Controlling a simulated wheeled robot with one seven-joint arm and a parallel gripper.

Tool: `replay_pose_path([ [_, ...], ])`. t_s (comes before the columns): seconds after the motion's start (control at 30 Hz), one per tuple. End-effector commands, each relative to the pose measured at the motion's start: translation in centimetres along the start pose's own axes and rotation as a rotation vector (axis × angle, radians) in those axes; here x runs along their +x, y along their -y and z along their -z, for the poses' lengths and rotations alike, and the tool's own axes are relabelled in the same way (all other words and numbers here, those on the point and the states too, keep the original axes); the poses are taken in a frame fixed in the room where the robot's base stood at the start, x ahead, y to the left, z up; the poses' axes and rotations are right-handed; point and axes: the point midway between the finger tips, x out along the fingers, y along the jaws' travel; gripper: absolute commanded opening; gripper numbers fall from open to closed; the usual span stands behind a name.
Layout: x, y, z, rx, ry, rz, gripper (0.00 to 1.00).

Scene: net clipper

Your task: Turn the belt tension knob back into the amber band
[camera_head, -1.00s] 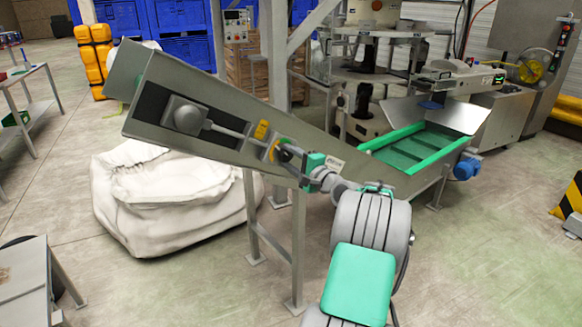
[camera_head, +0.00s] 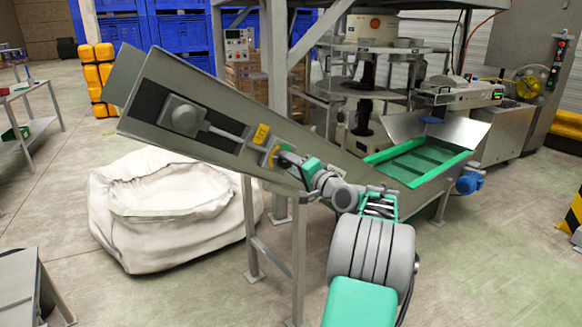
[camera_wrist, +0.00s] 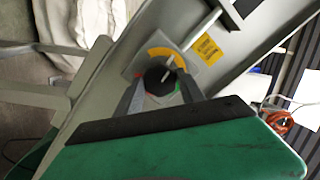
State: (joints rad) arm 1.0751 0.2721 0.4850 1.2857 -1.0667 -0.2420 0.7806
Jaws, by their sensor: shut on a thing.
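The belt tension knob (camera_wrist: 159,82) is black and round, on a pale plate on the conveyor's side in the wrist view. An amber band (camera_wrist: 172,53) arcs above it. A bit of red shows at its left and green at its right. A pale pointer line on the knob seems to point up and slightly right, toward the amber band. My gripper (camera_wrist: 157,80) is shut on the knob, one finger on each side. In the head view, my gripper (camera_head: 285,160) is at the dial plate (camera_head: 271,152) and hides most of the knob.
The inclined conveyor (camera_head: 225,110) runs down to a green-edged hopper (camera_head: 420,160). A yellow label (camera_wrist: 208,49) sits beside the dial; a rod runs along the side. A white bulk bag (camera_head: 165,205) stands on the floor at left, below the conveyor.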

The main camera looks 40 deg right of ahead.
Motion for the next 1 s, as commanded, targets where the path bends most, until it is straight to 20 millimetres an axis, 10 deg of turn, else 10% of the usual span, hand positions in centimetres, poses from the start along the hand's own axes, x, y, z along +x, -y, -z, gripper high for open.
replay_pose_path([
  [0.27,0.0,0.0,0.0,0.001,0.001,-0.001,0.05],
  [0.3,0.0,0.0,0.0,0.001,0.001,-0.001,0.47],
  [0.53,0.0,0.0,0.0,0.001,0.001,-0.001,0.66],
  [1.0,-3.2,-0.1,0.1,0.002,-0.004,-0.002,0.67],
])
